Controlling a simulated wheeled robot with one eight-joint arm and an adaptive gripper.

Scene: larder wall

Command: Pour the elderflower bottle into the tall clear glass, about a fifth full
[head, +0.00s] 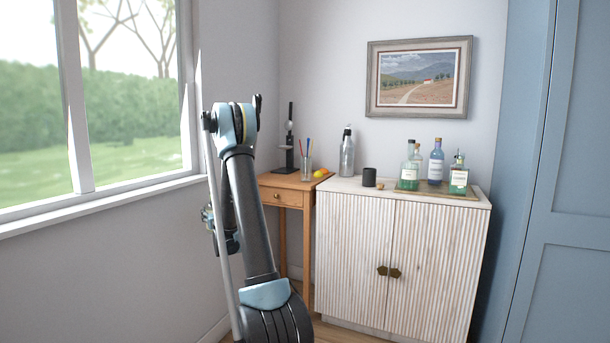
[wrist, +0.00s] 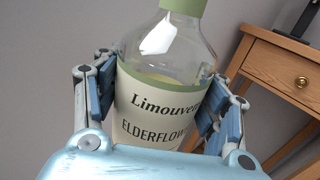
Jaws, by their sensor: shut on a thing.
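The elderflower bottle (wrist: 165,55) fills the middle of the wrist view. It is clear glass with a green neck and a cream label reading "Limouve…" and "ELDERFLOW…". My gripper (wrist: 160,88) is shut on it, one blue-padded finger on each side of the body. The bottle's base and mouth are out of that view. In the head view the bottle cannot be made out, and my gripper is mostly hidden behind my arm. A tall clear glass (head: 306,172) stands on the small wooden table (head: 268,181). Thin red and blue sticks show in or just behind it.
A dark stand is at the table's back, with yellow-orange fruit (head: 320,174) on the right. The white cabinet (head: 340,190) holds a silver shaker (head: 347,155), a dark cup (head: 369,177) and several bottles on a tray (head: 466,195). A window and wall are at left.

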